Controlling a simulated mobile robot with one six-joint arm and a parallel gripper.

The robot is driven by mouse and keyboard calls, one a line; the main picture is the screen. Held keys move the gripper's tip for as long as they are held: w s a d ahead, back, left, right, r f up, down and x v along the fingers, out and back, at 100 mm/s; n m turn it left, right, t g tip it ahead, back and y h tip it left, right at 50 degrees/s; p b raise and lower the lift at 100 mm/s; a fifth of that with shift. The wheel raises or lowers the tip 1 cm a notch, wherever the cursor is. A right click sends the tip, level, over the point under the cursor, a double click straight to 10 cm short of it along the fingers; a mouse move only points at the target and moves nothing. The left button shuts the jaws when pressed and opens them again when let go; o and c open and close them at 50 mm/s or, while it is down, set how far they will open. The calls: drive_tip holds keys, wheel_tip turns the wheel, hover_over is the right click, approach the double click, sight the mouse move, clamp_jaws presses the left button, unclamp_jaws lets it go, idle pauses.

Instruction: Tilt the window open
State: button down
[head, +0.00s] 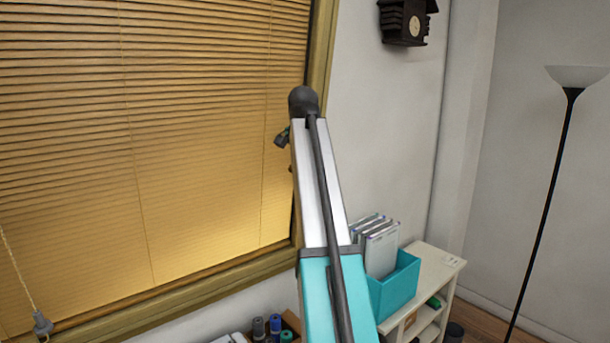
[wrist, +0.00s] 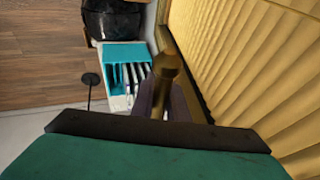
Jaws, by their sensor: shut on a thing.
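The window (head: 275,263) fills the left of the head view, with a brown frame and tan blinds (head: 150,150) lowered over it. The blinds also show at the right of the wrist view (wrist: 245,60). A brass-brown window handle (wrist: 168,65) stands at the frame's edge in the wrist view. My gripper (wrist: 165,97) is shut on this handle, with dark fingers on either side of it. In the head view my arm hides most of the gripper and the handle. I cannot tell the handle's exact turn or whether the sash stands away from its frame.
A white shelf (head: 438,262) with a teal box (head: 397,289) of folders stands right of the window. A cuckoo clock (head: 407,22) hangs on the wall. A floor lamp (head: 545,215) stands at the right. Several small rolls or bottles (head: 275,325) sit below the window.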

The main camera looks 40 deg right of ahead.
drive_tip(key=shift+w+r, duration=0.15)
drive_tip(key=c, duration=1.7)
unclamp_jaws()
drive_tip(key=shift+c, duration=0.2)
drive_tip(key=p+v, duration=0.4)
drive_tip(key=v, duration=0.4)
drive_tip(key=shift+d, duration=0.15)
